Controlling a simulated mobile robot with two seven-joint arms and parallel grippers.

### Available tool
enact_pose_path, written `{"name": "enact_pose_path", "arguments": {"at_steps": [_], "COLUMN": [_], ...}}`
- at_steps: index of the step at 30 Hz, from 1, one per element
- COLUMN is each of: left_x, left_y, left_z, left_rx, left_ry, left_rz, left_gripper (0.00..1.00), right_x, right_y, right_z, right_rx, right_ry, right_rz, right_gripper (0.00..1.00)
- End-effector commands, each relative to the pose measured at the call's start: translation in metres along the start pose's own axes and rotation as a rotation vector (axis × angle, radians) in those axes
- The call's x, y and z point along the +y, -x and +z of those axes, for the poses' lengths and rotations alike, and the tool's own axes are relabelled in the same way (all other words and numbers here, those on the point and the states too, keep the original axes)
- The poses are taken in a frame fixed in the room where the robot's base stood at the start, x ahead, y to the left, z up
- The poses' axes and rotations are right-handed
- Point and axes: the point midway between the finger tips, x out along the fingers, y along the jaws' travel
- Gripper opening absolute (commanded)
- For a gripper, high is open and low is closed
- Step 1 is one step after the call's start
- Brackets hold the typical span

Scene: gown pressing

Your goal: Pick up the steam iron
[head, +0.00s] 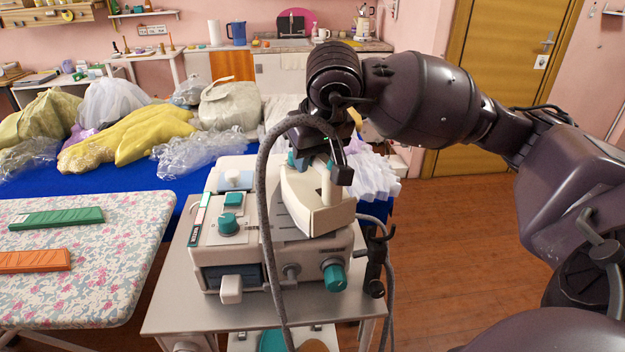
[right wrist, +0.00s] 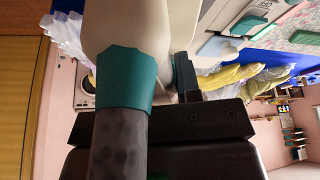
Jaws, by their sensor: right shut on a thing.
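The steam iron (head: 312,210) is cream with teal parts and sits at the top right of the steam station (head: 260,247). I cannot tell whether it touches the station's top. My right gripper (head: 318,163) comes down from above and is shut on the iron's handle; the arm partly hides the grip. In the right wrist view the cream iron (right wrist: 122,25) fills the top middle, with a teal collar (right wrist: 126,78) and grey hose below it. The hose (head: 263,190) loops in front of the station. My left gripper is not in view.
The station stands on a grey cart (head: 165,315). A floral ironing board (head: 110,255) with a green brush-like block (head: 57,218) and an orange one (head: 35,261) is at left. Behind, a blue-covered table (head: 125,184) bears bagged garments. Wooden floor (head: 460,240) is free at right.

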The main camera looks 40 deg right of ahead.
Motion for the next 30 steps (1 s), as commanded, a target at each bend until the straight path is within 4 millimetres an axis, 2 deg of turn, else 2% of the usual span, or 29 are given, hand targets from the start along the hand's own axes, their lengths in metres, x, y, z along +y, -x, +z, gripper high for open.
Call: {"name": "enact_pose_path", "arguments": {"at_steps": [5, 8, 16, 24, 30], "left_x": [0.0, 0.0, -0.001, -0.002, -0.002], "left_y": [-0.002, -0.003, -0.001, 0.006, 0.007], "left_z": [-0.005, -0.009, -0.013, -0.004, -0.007], "left_rx": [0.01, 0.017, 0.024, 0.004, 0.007], "left_ry": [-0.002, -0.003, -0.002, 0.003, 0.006], "left_rz": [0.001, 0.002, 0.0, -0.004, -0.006], "left_gripper": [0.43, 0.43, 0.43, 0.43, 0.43], "right_x": [0.0, 0.0, 0.0, 0.0, 0.0], "right_y": [0.007, 0.018, 0.073, 0.133, 0.164], "right_z": [-0.003, -0.008, -0.031, -0.055, -0.068], "right_rx": [0.004, 0.008, 0.012, 0.009, 0.007], "right_ry": [-0.001, -0.001, -0.002, -0.003, -0.002], "right_rz": [-0.001, -0.001, -0.001, -0.003, -0.002], "right_gripper": [0.0, 0.0, 0.0, 0.0, 0.0]}}
